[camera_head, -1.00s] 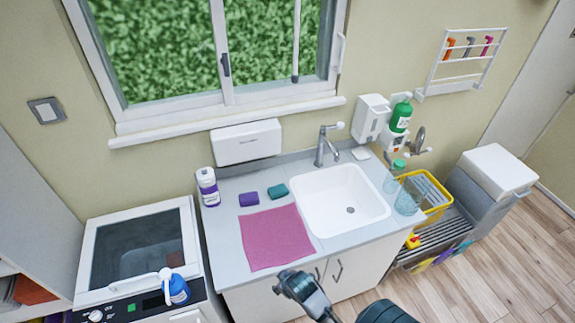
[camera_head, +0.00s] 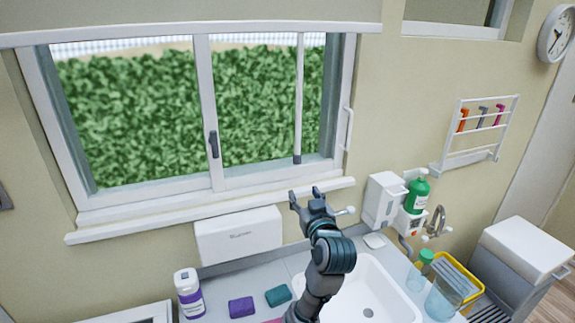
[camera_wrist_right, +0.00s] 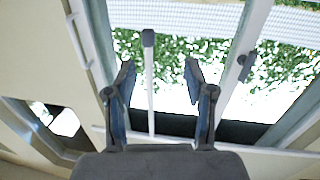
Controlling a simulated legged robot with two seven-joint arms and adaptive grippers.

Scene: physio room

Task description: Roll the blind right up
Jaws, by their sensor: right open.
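The pale blind (camera_head: 190,12) hangs across the top of the window in the head view, its white bottom bar just above the panes; its upper part is out of frame. A thin white wand (camera_head: 298,95) with a dark grey end hangs in front of the right pane. My right gripper (camera_head: 305,195) is open and empty, below the wand's end and near the sill. In the right wrist view the wand (camera_wrist_right: 149,85) shows between the open fingers of my right gripper (camera_wrist_right: 159,64), with no clear contact. My left gripper is not in view.
The window sill (camera_head: 130,224) and a white box (camera_head: 240,236) lie left of my right gripper. A soap dispenser (camera_head: 383,200) and green bottle (camera_head: 417,192) are on the wall to the right.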

